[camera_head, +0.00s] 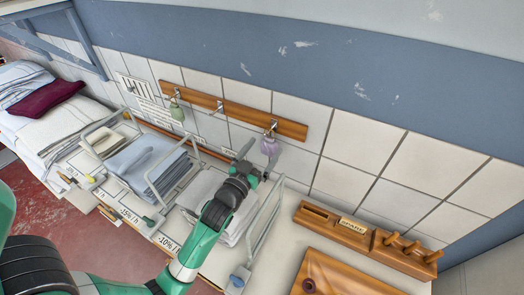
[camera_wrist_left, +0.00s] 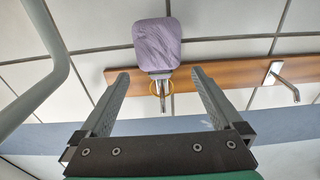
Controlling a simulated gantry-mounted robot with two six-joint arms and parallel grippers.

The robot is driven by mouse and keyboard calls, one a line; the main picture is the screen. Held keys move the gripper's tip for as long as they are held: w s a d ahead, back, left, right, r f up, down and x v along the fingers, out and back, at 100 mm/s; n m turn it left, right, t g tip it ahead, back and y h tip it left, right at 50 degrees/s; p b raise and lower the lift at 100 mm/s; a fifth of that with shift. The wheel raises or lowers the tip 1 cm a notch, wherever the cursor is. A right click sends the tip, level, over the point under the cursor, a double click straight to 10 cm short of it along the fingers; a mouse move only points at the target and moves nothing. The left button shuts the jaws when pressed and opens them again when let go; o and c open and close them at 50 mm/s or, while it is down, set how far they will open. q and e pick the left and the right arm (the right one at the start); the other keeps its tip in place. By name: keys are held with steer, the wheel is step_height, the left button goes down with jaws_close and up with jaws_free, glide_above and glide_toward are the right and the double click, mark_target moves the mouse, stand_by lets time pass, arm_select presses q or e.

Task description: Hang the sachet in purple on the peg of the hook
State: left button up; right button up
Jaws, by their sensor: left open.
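The purple sachet (camera_head: 269,145) hangs at the right-hand hook of the wooden rail (camera_head: 230,113) on the tiled wall. In the left wrist view, which looks upside down, the purple sachet (camera_wrist_left: 157,44) has a yellow ring (camera_wrist_left: 170,88) that appears to be around the metal peg (camera_wrist_left: 160,76). My left gripper (camera_head: 264,160) is open in front of the sachet. Its fingers (camera_wrist_left: 160,75) lie on either side of the peg and ring in the wrist view, with no visible contact. My right gripper is not in view.
A middle hook (camera_head: 220,107) is empty, and a green sachet (camera_head: 177,112) hangs at the left one. Wire dividers (camera_head: 264,222) and folded linen (camera_head: 146,165) stand below. A wooden block with pegs (camera_head: 405,252) stands at the right.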

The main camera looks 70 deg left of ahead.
arm_select(q)
steer(key=r+b+v, duration=0.1)
steer(key=b+v, duration=0.1)
steer(key=v, duration=0.9)
steer(key=shift+s+d+f, duration=0.2)
steer(key=shift+s+f, duration=0.1)
steer(key=shift+f, duration=0.15)
